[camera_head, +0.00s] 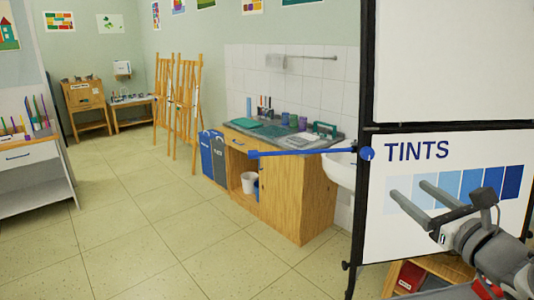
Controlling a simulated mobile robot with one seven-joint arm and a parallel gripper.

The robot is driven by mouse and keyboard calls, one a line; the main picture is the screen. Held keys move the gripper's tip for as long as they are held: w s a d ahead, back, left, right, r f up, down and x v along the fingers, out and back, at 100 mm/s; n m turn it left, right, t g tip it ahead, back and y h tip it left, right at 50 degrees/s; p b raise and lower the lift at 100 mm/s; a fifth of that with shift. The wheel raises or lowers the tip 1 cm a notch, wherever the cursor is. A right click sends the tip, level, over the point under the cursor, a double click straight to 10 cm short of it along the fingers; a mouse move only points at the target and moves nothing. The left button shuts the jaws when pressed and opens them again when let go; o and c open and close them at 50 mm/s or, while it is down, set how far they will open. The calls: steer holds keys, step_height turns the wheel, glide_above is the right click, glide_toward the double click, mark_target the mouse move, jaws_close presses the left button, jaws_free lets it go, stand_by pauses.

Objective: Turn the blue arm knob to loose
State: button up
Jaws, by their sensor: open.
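A long blue arm (305,152) reaches left from the dark upright of a white board. A round blue knob (367,153) is at its right end, on the upright. A small blue block is at the arm's left end. I cannot read any "loose" mark on the knob or tell its setting. My gripper (409,187) is in the lower right, in front of the board. Its two grey fingers are apart, with nothing between them. They point up and left toward the knob and appear apart from it.
The board (455,180) shows "TINTS" and blue swatches. Behind the blue arm stand a wooden sink cabinet (300,200) and a white basin (341,172). A low shelf (445,266) with a red box is below the board. Tiled floor (140,235) is clear at left and centre.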

mark_target(370, 156)
steer(key=w, duration=0.5)
steer(key=w+a+p, duration=0.1)
steer(key=w, duration=1.1)
steer(key=shift+w+a+r, duration=0.1)
steer(key=shift+w+a, duration=0.05)
steer(key=shift+a, duration=0.05)
steer(key=shift+c, duration=0.4)
jaws_close()
